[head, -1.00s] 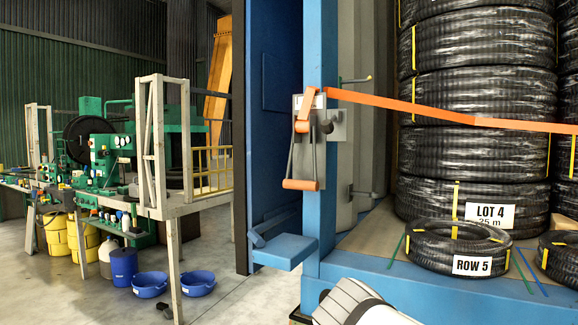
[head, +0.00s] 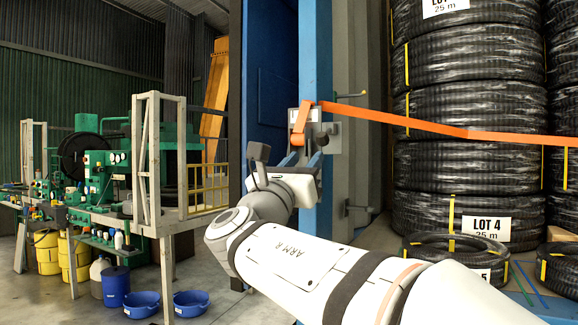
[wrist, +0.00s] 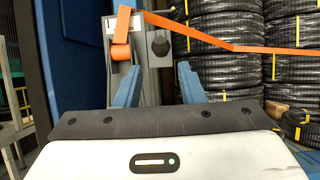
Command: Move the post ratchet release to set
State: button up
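The post ratchet (head: 321,118) is a grey plate with a dark round knob, fixed to the blue post (head: 314,60). An orange strap (head: 420,124) runs from it to the right, and an orange loop hangs at its front. In the wrist view the ratchet's dark knob (wrist: 158,45) stands right of the orange loop (wrist: 121,40). My gripper (head: 303,160) is just below and in front of the ratchet. Its blue fingers are apart in the wrist view (wrist: 158,86), with no object visible between them.
Stacked black hose coils (head: 468,125) stand right of the post, behind the strap. A workbench with green machines (head: 100,165) and blue tubs (head: 141,303) is at the left.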

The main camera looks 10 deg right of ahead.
aim_at(320, 142)
jog(key=shift+p+x, duration=2.2)
jog(key=shift+x, duration=1.6)
jog(key=shift+f, duration=0.1)
jog(key=shift+w+d, duration=0.1)
jog(key=shift+d, duration=0.05)
